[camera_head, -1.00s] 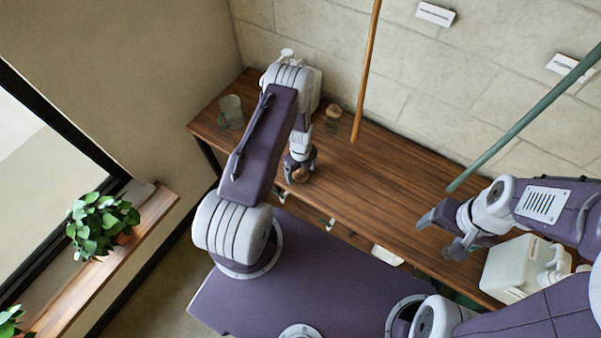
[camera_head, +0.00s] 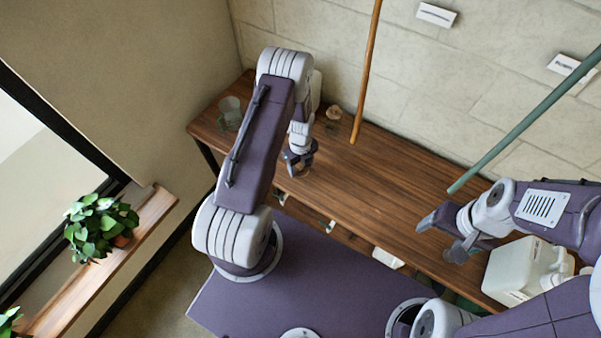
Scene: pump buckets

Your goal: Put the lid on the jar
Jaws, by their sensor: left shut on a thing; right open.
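My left gripper (camera_head: 299,168) is over the left half of the wooden table (camera_head: 385,195), near its front edge. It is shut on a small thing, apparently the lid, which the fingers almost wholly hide. A small glass jar (camera_head: 334,113) with something light brown at it stands near the wall, behind and right of my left gripper and apart from it. I cannot tell whether its mouth is open. My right gripper (camera_head: 440,235) is open and empty over the right part of the table.
A clear glass vessel (camera_head: 230,113) stands at the table's left end. A white jug (camera_head: 515,270) stands by my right gripper; another white container (camera_head: 316,90) is partly behind my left arm. An orange-brown pole (camera_head: 366,75) and a green pole (camera_head: 525,122) rise at the back. The table's middle is clear.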

